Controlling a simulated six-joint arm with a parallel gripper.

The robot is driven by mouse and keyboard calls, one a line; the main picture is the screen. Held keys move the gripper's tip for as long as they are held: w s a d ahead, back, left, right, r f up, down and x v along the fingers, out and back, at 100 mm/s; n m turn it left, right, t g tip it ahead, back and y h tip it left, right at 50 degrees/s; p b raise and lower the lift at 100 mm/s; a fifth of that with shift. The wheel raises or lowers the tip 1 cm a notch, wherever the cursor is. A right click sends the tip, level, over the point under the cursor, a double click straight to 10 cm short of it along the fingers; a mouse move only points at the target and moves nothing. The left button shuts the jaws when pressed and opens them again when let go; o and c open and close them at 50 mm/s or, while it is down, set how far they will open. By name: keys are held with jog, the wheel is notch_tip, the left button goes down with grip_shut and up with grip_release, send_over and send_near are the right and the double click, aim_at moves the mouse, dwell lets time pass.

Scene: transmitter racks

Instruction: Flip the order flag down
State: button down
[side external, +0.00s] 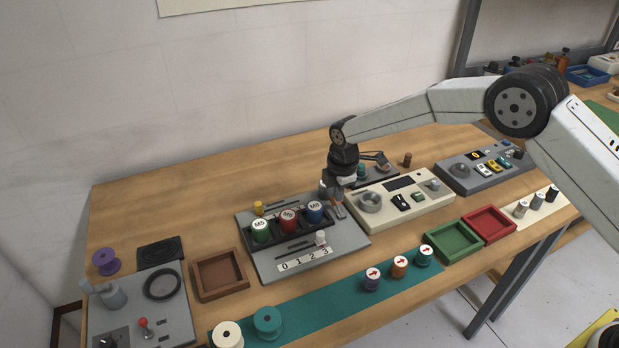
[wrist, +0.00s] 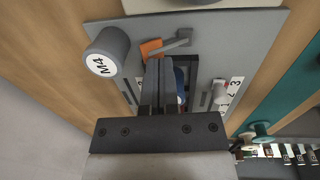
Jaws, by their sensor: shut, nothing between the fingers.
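The order flag (wrist: 152,48) appears to be the small orange plate beside a grey bent lever (wrist: 178,42) on a grey panel in the wrist view. My gripper (side external: 340,211) is shut and empty, pointing down over the right end of the grey panel (side external: 276,268). In the wrist view its fingertips (wrist: 158,66) are just below the orange plate; I cannot tell whether they touch it.
A grey cylinder marked M4 (wrist: 106,52) stands close left of the fingers in the wrist view. Green (side external: 261,230), red (side external: 289,222) and blue (side external: 314,212) spools sit in a rack left of my gripper. A cream console (side external: 437,212) is to the right.

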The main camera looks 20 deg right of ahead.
jog(key=shift+s, duration=0.25)
jog(key=shift+s+f, duration=0.25)
jog(key=shift+s, duration=0.25)
jog(key=shift+s+r, duration=0.1)
dwell(0.5)
jog(key=shift+s+r, duration=0.45)
jog(key=shift+r, duration=0.35)
jog(key=shift+s+r, duration=0.45)
jog(key=shift+r, duration=0.55)
jog(key=w+r, duration=0.6)
jog(key=r, duration=0.1)
jog(key=shift+r, duration=0.2)
